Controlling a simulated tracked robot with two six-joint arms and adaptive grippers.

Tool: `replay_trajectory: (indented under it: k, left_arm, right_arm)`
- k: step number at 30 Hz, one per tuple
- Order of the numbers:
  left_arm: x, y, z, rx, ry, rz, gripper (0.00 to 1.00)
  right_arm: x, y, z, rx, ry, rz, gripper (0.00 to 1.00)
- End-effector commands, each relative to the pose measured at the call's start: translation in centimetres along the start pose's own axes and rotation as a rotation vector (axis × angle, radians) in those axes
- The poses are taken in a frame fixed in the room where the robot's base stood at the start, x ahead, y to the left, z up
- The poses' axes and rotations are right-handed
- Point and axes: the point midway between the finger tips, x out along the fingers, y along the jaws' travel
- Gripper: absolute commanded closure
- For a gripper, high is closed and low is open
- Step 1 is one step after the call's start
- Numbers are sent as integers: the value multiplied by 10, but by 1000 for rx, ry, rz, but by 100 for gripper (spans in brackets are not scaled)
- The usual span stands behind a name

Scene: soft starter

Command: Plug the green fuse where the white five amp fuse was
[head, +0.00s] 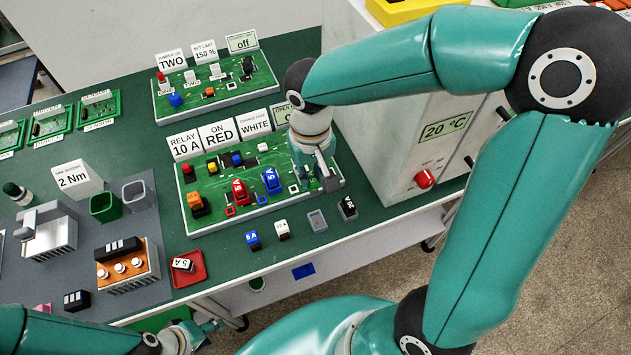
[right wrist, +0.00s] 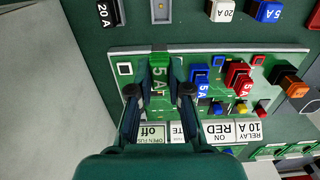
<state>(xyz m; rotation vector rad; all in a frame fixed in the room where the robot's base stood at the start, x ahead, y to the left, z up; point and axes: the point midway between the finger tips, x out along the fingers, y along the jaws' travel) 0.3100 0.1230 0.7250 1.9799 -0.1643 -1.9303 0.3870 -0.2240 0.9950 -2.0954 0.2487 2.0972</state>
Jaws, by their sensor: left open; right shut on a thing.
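My right gripper (head: 328,184) is over the right end of the lower green board (head: 222,222). In the right wrist view this gripper (right wrist: 158,88) is shut on the green fuse (right wrist: 159,62), marked 5 A. The fuse is over the board; its lower end is hidden, so I cannot tell if it is seated. The white five amp fuse (head: 183,264) lies in a red tray (head: 188,281) at the front. My left gripper (head: 208,328) is open and empty, low at the front left.
The board also holds a red fuse (head: 240,192), a blue fuse (head: 271,181) and an orange relay (head: 194,198). Loose blue (head: 253,240), white (head: 284,229) and black (head: 348,208) fuses stand along the table's front edge. A grey cabinet (head: 385,130) stands close right of the board.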

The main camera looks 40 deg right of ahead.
Motion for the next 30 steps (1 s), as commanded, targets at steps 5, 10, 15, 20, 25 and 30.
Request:
replay_trajectory:
  k: [5, 10, 15, 20, 25, 30]
  left_arm:
    - [-4, 2, 0, 0, 0, 0, 53]
    - [-8, 3, 0, 0, 0, 0, 53]
    - [-12, 4, 0, 0, 0, 0, 53]
    - [-16, 6, 0, 0, 0, 0, 53]
    - [-18, 6, 0, 0, 0, 0, 53]
    - [-18, 7, 0, 0, 0, 0, 53]
  right_arm:
    - [0, 2, -19, 1, -1, 0, 100]
    - [-1, 3, -36, 1, -1, 0, 100]
    - [0, 5, -52, 2, -1, 0, 100]
    - [0, 6, -66, 0, 0, 0, 100]
    - [0, 7, -74, 1, 0, 0, 100]
    - [1, 7, -77, 0, -1, 0, 100]
